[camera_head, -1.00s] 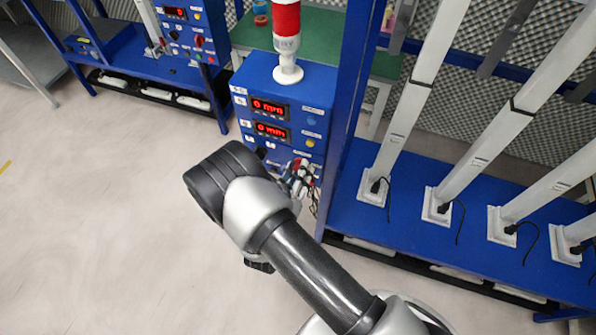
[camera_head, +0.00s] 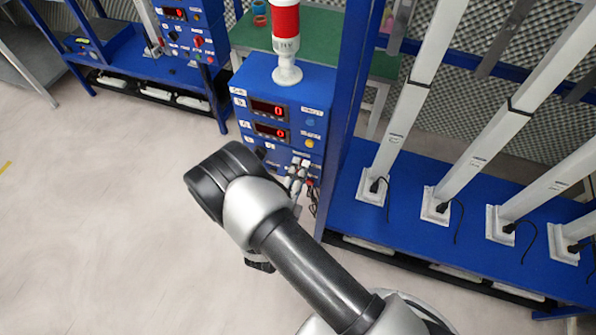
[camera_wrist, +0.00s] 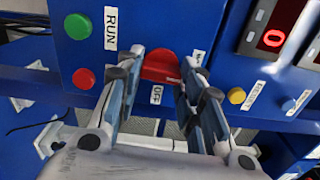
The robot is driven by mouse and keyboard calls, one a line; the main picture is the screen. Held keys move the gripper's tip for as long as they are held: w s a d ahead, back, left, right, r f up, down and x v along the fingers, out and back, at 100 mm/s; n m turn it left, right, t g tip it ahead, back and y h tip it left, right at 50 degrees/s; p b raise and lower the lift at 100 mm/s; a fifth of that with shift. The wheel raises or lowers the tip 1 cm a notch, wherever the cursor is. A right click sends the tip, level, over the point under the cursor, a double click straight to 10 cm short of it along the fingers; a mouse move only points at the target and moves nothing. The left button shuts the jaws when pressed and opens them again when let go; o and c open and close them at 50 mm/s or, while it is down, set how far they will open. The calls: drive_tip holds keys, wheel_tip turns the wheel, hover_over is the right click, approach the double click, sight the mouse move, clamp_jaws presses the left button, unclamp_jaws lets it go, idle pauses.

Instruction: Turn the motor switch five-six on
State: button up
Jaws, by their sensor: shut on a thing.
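The motor switch is a red knob (camera_wrist: 160,66) on the front of a blue control box (camera_head: 262,80) marked 5-6. In the wrist view it sits between the tips of my gripper (camera_wrist: 160,72), with one finger on each side. My gripper (camera_head: 300,172) also shows in the head view at the box's lower right front, where the arm and fingers hide the knob. An OFF label (camera_wrist: 156,95) is beside the knob. A second label by the right fingertip is partly covered. Two displays (camera_head: 270,110) on the box show a red 0.
A green button (camera_wrist: 78,27) marked RUN and a red button (camera_wrist: 84,78) are near the left finger. A yellow button (camera_wrist: 237,96) is near the right finger. A red and white tower light (camera_head: 286,40) stands on the box. A blue post (camera_head: 345,110) rises close by on the right.

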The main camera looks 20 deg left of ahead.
drive_tip(key=shift+n, duration=0.5)
drive_tip(key=o, duration=1.1)
drive_tip(key=shift+c, duration=0.2)
drive_tip(key=s, duration=1.2)
drive_tip(key=shift+a, duration=0.45)
